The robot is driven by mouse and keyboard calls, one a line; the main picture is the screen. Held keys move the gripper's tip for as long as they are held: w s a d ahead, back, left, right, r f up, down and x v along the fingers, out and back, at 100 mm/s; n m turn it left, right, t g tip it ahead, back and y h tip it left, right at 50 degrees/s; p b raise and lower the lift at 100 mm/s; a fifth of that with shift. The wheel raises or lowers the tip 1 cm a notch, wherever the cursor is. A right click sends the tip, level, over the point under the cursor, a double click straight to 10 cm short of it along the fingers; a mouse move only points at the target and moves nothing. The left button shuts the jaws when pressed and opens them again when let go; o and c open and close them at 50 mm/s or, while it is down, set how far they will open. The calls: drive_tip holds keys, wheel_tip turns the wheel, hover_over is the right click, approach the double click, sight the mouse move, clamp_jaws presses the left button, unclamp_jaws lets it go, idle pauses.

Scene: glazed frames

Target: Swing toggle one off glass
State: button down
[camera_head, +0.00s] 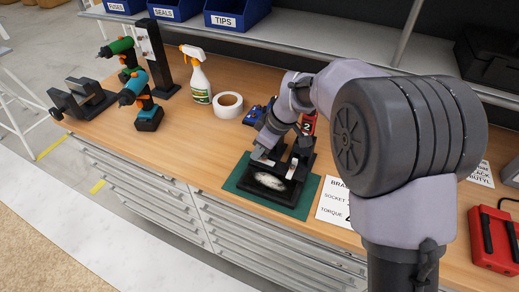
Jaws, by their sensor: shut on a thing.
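A black fixture (258,194) stands on a green mat (313,187) near the front edge of the wooden bench. A pale, shiny oval patch, seemingly the glass (269,181), shows in the fixture. My gripper (264,156) reaches down at the back left of the fixture. It is shut on what seems to be toggle one, which is mostly hidden by the fingers. A red toggle handle marked 2 (308,124) stands upright behind the fixture, partly hidden by my arm. I cannot tell whether toggle one's tip touches the glass.
A white tape roll (228,105), a spray bottle (198,80) and two drills (143,100) stand to the left. A blue tool (256,116) lies behind my gripper. A printed card (333,205) and a red case (492,238) are to the right. The bench left of the mat is clear.

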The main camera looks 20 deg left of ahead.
drive_tip(key=shift+f+n, duration=0.1)
drive_tip(key=shift+n, duration=0.2)
idle(0.4)
drive_tip(key=c, duration=1.4)
unclamp_jaws()
drive_tip(key=w+p+v, duration=0.1)
drive_tip(key=p+v, duration=0.5)
drive_tip(key=v, duration=1.1)
drive_tip(key=shift+s+r, duration=0.3)
drive_tip(key=shift+s, duration=0.05)
